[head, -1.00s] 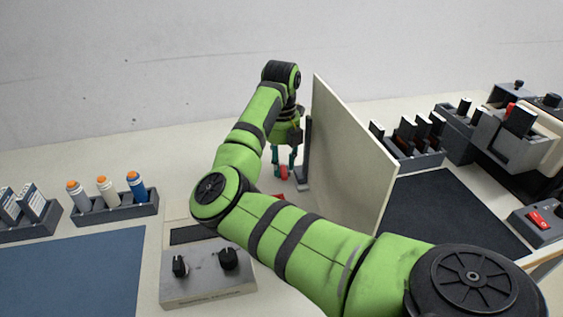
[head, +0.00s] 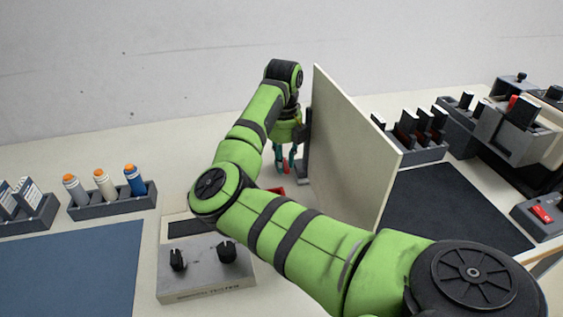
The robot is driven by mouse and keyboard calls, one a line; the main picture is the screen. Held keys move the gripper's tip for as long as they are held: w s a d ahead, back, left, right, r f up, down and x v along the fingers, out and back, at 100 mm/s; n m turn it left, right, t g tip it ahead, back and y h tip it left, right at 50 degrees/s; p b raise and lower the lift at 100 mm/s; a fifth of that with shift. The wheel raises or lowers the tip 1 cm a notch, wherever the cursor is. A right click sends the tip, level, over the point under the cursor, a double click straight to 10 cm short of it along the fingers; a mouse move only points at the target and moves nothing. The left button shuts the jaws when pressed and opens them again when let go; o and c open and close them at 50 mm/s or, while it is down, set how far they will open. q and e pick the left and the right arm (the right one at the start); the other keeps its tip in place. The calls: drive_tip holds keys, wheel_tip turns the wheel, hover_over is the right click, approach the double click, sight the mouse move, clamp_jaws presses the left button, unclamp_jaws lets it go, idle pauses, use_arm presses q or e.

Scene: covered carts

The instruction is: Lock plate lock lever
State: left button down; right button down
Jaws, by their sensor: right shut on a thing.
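An upright pale plate (head: 350,160) stands on the cart top, with a dark bracket (head: 306,150) along its left edge. My right gripper (head: 285,164) points down just left of that bracket, its teal fingers closed on a small red part (head: 286,169), which looks like the lock lever. The fingers hide most of this part. Another red piece (head: 276,191) shows behind my arm, nearer the camera; I cannot tell what it belongs to. My left gripper is out of view.
A grey control box (head: 205,283) with two black knobs sits front left. A bottle rack (head: 115,207) and a blue mat (head: 70,270) lie further left. Right of the plate are a dark mat (head: 455,215), a holder rack (head: 425,155) and a red-switch box (head: 541,214).

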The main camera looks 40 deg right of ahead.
idle(0.3)
drive_tip(key=c, duration=1.3)
unclamp_jaws()
